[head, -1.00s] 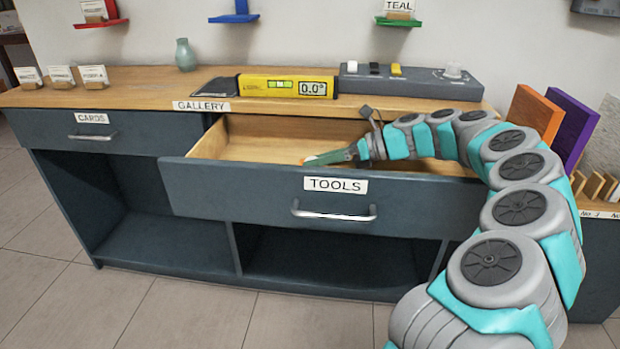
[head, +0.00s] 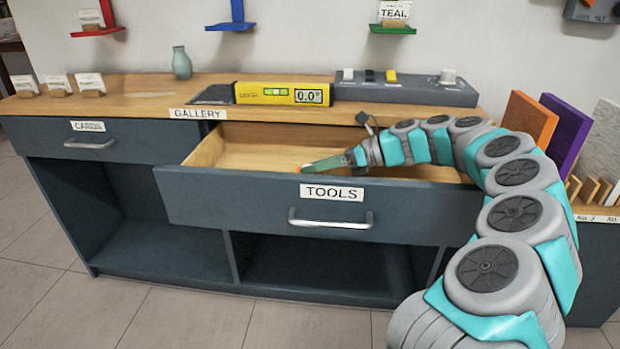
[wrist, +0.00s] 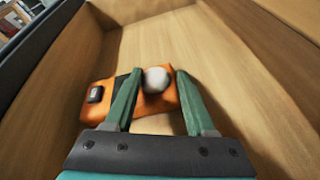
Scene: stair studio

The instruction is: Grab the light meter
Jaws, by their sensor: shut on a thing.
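The light meter is an orange block (wrist: 100,106) with a white dome (wrist: 156,79), a dark panel and a small dark button. It is inside the open TOOLS drawer. In the wrist view, the two green fingers of my gripper (wrist: 158,92) stand on either side of the white dome and are shut on the light meter. In the head view, my gripper (head: 325,163) reaches low into the drawer (head: 240,190) from the right. The drawer front hides most of the light meter there.
The drawer front carries a handle (head: 330,220). On the counter behind stand a yellow digital level (head: 280,93), a grey control box (head: 405,90) and a vase (head: 182,63). Coloured panels (head: 530,118) stand to the right of my arm. The rest of the drawer looks empty.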

